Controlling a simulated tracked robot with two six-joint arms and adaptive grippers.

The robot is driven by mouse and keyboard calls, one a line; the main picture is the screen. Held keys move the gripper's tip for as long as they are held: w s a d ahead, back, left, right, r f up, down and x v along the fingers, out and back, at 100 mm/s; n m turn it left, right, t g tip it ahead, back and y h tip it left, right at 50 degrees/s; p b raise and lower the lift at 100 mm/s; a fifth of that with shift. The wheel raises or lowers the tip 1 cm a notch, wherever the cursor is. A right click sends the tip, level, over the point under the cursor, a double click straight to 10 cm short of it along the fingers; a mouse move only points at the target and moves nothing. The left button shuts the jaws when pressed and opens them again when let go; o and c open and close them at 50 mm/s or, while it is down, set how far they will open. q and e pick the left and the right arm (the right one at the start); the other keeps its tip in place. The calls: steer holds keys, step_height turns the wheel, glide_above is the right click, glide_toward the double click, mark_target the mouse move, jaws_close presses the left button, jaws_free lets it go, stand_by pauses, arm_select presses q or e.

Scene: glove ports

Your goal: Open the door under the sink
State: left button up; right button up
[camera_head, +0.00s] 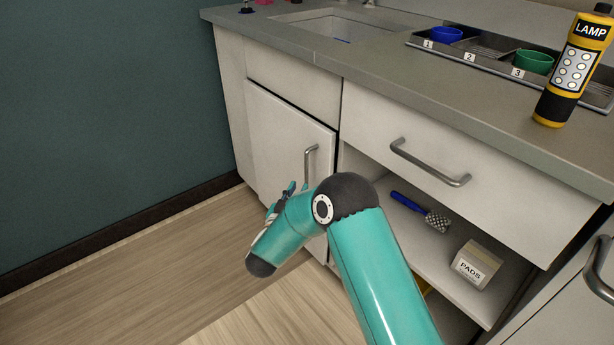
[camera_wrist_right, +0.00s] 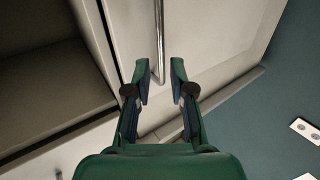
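The white door (camera_head: 283,137) under the sink (camera_head: 335,24) has a grey vertical bar handle (camera_head: 308,163) near its right edge. Dark lines run along its top and right edges; I cannot tell whether it is fully closed. My right gripper (camera_head: 285,197) is low in front of the door, partly hidden by my teal arm. In the right wrist view, my right gripper (camera_wrist_right: 161,82) is open. Its fingers appear on either side of the handle's (camera_wrist_right: 160,45) lower end, with gaps; I cannot tell whether they reach around it. My left gripper is not in view.
A lamp (camera_head: 573,70) and bowls are on the counter. Floor (camera_head: 130,275) to the left is clear.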

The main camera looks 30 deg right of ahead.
mark_target(306, 174)
steer(key=b+x, duration=0.1)
steer(key=x, duration=0.7)
steer(key=shift+w+d+b, duration=0.1)
steer(key=shift+d+b, duration=0.05)
steer(key=shift+b, duration=0.15)
jaws_close()
